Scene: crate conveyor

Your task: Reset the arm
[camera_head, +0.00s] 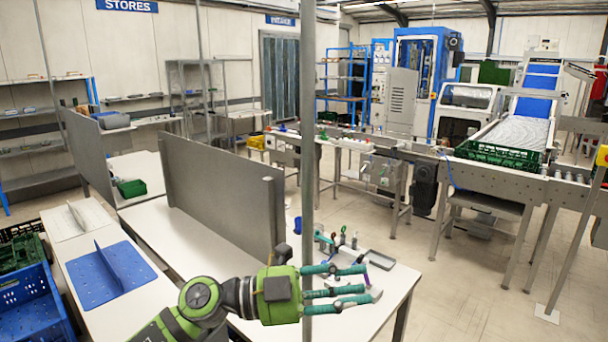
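My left arm (200,300) comes in from the bottom left, with a green and black body. Its gripper (366,284) has three teal fingers stretched out to the right, spread apart, with nothing between them. The gripper is over the front part of a white table (390,292) and overlaps small items there in the picture. I cannot tell its height above the table. My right gripper is not in view.
A thin vertical pole (308,150) stands by the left gripper. A grey partition (225,195) rises behind the arm. Small tools, a blue cup (298,225) and a grey tray (379,259) are near the fingers. A green crate (499,155) sits on the conveyor.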

